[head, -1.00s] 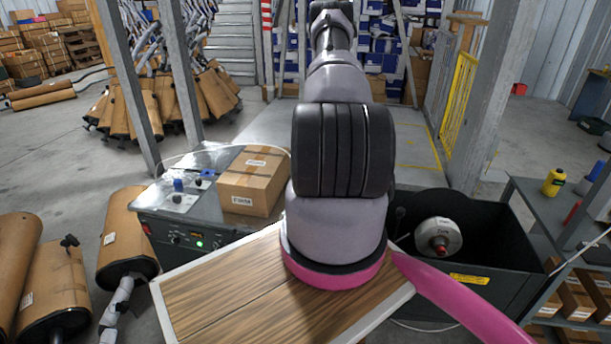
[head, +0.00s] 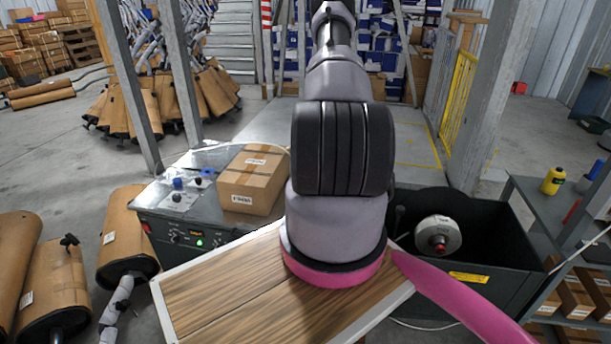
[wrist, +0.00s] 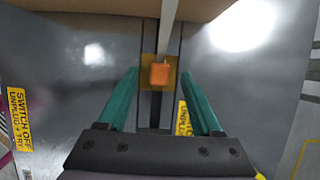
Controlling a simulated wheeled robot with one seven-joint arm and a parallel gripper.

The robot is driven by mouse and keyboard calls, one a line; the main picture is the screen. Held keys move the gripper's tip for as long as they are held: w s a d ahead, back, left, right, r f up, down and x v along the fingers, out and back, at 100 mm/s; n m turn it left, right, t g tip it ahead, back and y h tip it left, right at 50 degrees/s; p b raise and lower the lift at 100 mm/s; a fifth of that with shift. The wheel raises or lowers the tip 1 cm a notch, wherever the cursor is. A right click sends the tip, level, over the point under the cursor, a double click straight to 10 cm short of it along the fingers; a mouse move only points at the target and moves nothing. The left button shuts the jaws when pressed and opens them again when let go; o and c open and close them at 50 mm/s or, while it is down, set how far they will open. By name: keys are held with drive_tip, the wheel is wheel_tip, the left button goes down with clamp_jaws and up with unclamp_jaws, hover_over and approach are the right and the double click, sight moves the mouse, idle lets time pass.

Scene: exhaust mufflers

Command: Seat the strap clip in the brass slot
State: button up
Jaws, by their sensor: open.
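The strap clip (wrist: 159,74), a small orange block, shows in the wrist view at the end of a pale grey strap (wrist: 168,22). It lies in front of the brass slot (wrist: 146,72), a brass-coloured square plate on a dark groove in the metal top. I cannot tell whether the clip is in the slot or just above it. My gripper (wrist: 160,71) is open, with its teal fingers on either side of the clip and a gap on both sides. In the head view my arm hides the gripper, and I cannot make out the clip or slot.
A taped cardboard box (head: 250,180) stands on the grey metal bench (head: 165,205); a brown box edge (wrist: 90,8) borders the top of the wrist view. A dark bin (head: 490,255) with a white round part (head: 438,235) stands right.

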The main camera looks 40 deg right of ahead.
drive_tip(key=v, duration=0.8)
drive_tip(key=shift+r, duration=0.15)
